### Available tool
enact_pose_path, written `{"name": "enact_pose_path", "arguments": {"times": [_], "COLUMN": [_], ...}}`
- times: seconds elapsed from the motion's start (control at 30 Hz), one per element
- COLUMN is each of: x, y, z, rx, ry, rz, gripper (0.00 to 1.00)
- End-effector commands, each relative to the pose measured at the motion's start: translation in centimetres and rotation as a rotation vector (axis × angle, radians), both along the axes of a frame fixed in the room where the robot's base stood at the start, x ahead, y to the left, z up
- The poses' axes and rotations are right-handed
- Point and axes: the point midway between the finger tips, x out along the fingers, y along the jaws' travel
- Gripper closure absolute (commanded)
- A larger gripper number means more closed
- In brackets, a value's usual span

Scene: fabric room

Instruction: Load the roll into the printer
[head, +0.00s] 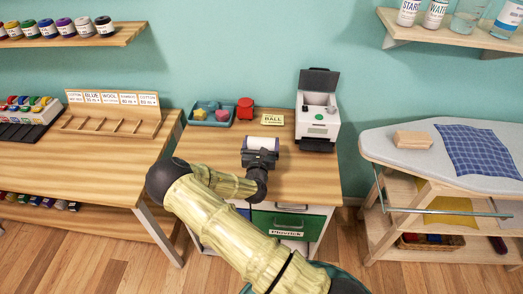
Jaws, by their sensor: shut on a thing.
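The label printer (318,112) is white with a dark lid standing open at the back. It sits at the back right of the small wooden cabinet top, and its bay looks empty. The white roll (263,144) is in front and left of the printer. My gripper (261,154) is shut on the roll from the near side. The wrist hides the roll's lower part, so I cannot tell whether it touches the cabinet top.
A blue tray (211,117) with small coloured things, a red object (245,108) and a yellow card (273,119) stand along the back of the cabinet top (310,180). Its right front is clear. An ironing board (430,168) stands at right, a wooden table (80,170) at left.

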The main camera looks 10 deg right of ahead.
Motion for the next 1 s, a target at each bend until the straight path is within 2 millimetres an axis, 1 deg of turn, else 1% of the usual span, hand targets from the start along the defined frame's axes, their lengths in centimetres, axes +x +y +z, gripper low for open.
{"name": "enact_pose_path", "arguments": {"times": [0.23,0.43,0.53,0.77,0.93,0.97,1.0], "x": [0.0,0.0,0.0,0.0,0.0,0.0,0.0], "y": [-0.1,-0.1,-0.1,0.0,0.1,0.1,0.1], "z": [-0.2,-2.7,-3.6,-3.6,-4.1,-4.0,-4.0], "rx": [0.000,0.001,0.001,0.001,0.001,0.001,0.001], "ry": [-0.001,0.001,-0.001,-0.001,-0.001,0.000,0.000], "rz": [-0.001,-0.002,-0.002,-0.001,0.001,0.001,0.001], "gripper": [0.39,0.39,0.39,0.39,0.39,0.07,0.00]}}
